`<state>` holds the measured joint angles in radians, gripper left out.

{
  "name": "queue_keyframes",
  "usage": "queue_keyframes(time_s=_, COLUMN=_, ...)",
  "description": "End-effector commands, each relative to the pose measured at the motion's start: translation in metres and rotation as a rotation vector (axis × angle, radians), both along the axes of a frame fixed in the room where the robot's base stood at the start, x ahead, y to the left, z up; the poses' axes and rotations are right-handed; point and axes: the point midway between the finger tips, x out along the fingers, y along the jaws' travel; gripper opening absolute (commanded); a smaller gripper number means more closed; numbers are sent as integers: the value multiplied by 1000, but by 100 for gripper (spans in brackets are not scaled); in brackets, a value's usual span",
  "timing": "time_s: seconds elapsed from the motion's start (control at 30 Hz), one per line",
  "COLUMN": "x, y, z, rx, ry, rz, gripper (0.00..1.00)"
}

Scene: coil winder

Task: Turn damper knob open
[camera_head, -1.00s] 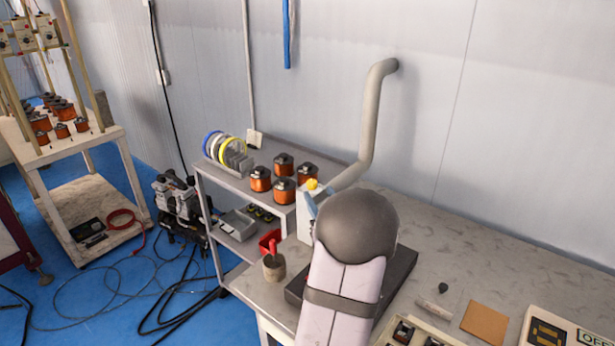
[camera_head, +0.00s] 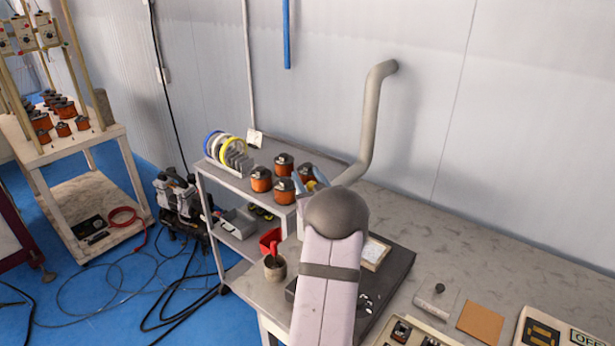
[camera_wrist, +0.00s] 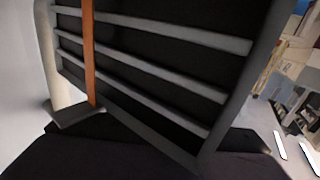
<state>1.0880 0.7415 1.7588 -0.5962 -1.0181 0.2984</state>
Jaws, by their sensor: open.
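The yellow damper knob (camera_head: 311,186) sits on top of the pale extractor box at the foot of the grey duct (camera_head: 372,120). My gripper (camera_head: 309,182) is open, its light-blue fingers on either side of the knob in the head view. I cannot tell whether they touch it. My arm hides most of the box. In the wrist view, a dark grille (camera_wrist: 150,75) with grey slats fills the picture, with an orange strip (camera_wrist: 89,50) hanging across it. The knob does not show there.
Copper coils (camera_head: 261,179) and a rack of wire spools (camera_head: 229,152) stand on the shelf just left. A cup (camera_head: 275,268) and a red bin (camera_head: 270,241) are near my arm. The bench to the right (camera_head: 470,255) is mostly clear at the back.

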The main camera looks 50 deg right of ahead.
Motion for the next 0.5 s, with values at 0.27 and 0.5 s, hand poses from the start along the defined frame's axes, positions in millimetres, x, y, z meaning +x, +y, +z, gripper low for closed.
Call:
queue_keyframes(time_s=0.27, x=1, y=-1, z=-1, rx=1, ry=0, rz=0, gripper=41)
queue_keyframes(time_s=0.5, x=1, y=-1, z=0, rx=1, ry=0, rz=0, gripper=0)
